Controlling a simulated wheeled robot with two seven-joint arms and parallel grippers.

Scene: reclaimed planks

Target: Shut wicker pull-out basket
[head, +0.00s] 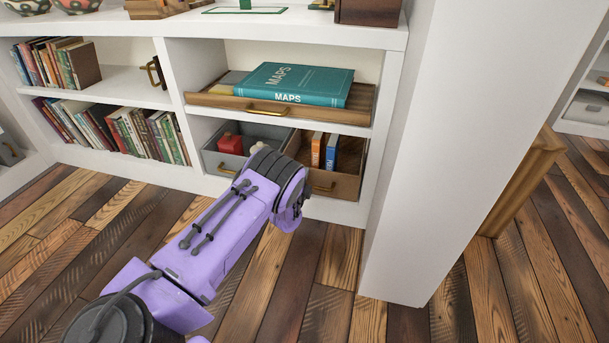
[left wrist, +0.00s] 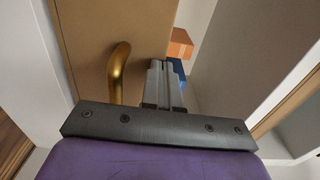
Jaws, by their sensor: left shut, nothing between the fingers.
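The brown pull-out basket (head: 345,187) is in the lower right compartment of the white shelf. It stands partly out, with its inside showing. It holds an orange book (head: 317,150) and a blue book (head: 331,152). In the left wrist view its brown front (left wrist: 85,35) fills the upper left, with a gold handle (left wrist: 119,72). My left gripper (left wrist: 160,66) is shut and empty, its fingertips right of the handle near the front's edge. I cannot tell whether they touch. In the head view my wrist hides the fingers and part of the basket. My right gripper is not in view.
A grey bin (head: 262,131) with a red object (head: 230,144) sits left of the basket. Above is a wooden tray (head: 222,101) with a teal MAPS book (head: 300,84). A white side panel (head: 420,170) stands close on the right. The plank floor in front is clear.

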